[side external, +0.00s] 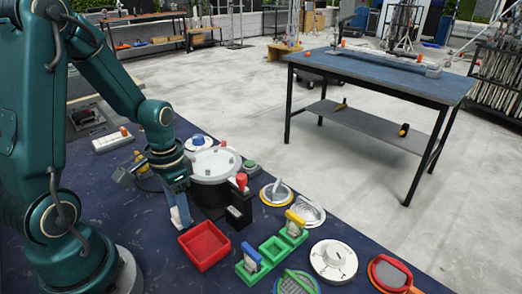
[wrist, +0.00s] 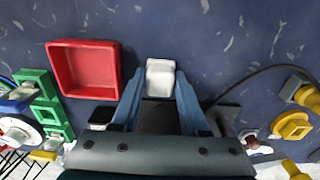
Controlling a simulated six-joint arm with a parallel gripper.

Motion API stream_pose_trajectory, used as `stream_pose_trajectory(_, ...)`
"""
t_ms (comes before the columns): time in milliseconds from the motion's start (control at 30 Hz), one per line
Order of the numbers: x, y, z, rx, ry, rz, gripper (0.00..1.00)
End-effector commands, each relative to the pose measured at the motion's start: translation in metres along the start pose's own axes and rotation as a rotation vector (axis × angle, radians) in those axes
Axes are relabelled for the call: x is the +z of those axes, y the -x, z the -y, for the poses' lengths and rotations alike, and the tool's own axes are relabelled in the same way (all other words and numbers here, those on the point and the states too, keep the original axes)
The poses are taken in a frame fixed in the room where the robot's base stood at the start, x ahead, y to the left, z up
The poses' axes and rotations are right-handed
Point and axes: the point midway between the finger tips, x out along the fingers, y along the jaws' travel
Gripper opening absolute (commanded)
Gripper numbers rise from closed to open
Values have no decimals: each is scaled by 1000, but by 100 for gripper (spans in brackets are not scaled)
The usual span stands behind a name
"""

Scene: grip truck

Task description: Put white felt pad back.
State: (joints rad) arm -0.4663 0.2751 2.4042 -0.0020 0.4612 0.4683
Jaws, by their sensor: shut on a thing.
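The white felt pad (wrist: 160,77) is a small pale block between my blue fingertips in the wrist view. My gripper (wrist: 160,92) is shut on it. In the side view my gripper (side external: 181,212) points down at the dark blue table, and the white pad (side external: 176,218) shows at its tips. The pad is low, close to the table top; I cannot tell whether it touches. A red square tray (side external: 204,246) lies beside the gripper, to its right in the side view and to its left in the wrist view (wrist: 84,70). The tray looks empty.
Green trays (side external: 273,249), a white disc (side external: 333,261) and several handled tools lie to the right. Bare table (wrist: 225,40) lies beyond the fingertips.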

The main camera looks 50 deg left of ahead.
Motion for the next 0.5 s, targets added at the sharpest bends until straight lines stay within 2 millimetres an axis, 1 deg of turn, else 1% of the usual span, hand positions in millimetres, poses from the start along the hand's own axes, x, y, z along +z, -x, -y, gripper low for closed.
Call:
stream_pose_trajectory(133,0,-4,0,1,0,2,0)
stream_pose_trajectory(167,0,-3,0,0,0,0,55)
stream_pose_trajectory(200,0,-3,0,0,0,0,71)
stream_pose_trajectory(233,0,-3,0,0,0,0,74)
stream_pose_trajectory(500,0,-2,0,0,0,0,74)
